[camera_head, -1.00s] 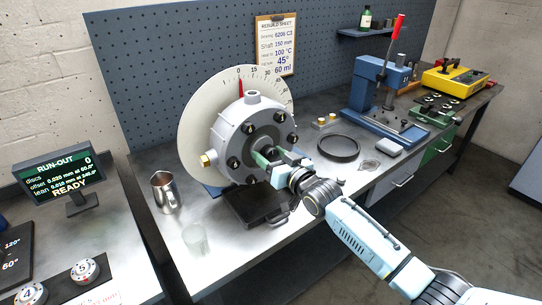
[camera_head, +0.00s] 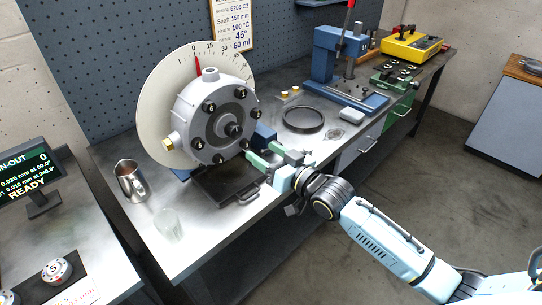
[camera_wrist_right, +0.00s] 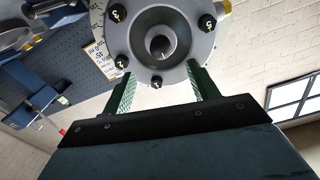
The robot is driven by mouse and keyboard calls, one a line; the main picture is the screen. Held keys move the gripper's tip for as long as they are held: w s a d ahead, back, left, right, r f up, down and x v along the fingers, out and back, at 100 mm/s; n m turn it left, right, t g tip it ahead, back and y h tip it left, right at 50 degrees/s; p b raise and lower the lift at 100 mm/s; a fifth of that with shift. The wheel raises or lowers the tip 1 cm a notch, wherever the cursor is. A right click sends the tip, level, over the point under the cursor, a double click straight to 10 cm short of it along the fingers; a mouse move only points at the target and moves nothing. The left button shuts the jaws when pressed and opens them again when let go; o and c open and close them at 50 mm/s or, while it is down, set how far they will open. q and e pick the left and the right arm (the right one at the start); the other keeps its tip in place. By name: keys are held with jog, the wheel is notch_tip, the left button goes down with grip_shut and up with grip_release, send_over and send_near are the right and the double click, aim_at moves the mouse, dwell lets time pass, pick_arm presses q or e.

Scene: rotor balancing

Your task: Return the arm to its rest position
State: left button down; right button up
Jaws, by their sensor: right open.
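My right gripper (camera_head: 262,155) is open and empty, with green fingers, just to the right of and in front of the grey rotor housing (camera_head: 211,121) in the head view. In the right wrist view, its two fingers (camera_wrist_right: 163,92) stand apart with the housing's bolted face (camera_wrist_right: 158,62) and central bore beyond them. The housing stands upright in front of a white dial disc (camera_head: 153,112) with a red pointer. My left gripper is not in view.
A black tray (camera_head: 211,196) sits below the housing. A metal jug (camera_head: 131,182) and a clear glass (camera_head: 168,226) stand to its left. A black ring dish (camera_head: 302,121), a blue press (camera_head: 335,62) and a yellow box (camera_head: 411,45) are to the right. The floor right of the bench is free.

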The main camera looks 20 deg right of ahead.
jog(key=shift+s+d, duration=0.2)
jog(key=shift+s, duration=0.5)
jog(key=s+d+f+g+h+b, duration=0.15)
jog(key=s+f, duration=0.25)
jog(key=f, duration=0.8)
jog(key=s+d+f+m+g+h, duration=0.1)
jog(key=s+d+f+g+h, duration=0.2)
jog(key=f, duration=0.9)
jog(key=s+d+f+g+h+b, duration=0.1)
jog(key=s+f+g, duration=0.3)
jog(key=f, duration=0.8)
jog(key=s+a+f+g, duration=0.1)
jog(key=s+f+g, duration=0.1)
jog(key=s+f, duration=0.5)
jog(key=s+a+f+n+g, duration=0.1)
jog(key=s+f+g, duration=0.2)
jog(key=s, duration=1.4)
jog(key=s+a+f+g+b, duration=0.1)
jog(key=s+f+g, duration=0.1)
jog(key=s+f, duration=0.9)
jog(key=shift+s+n+h, duration=0.3)
jog(key=shift+s+h, duration=0.05)
jog(key=shift+s, duration=0.35)
jog(key=shift+g, duration=0.25)
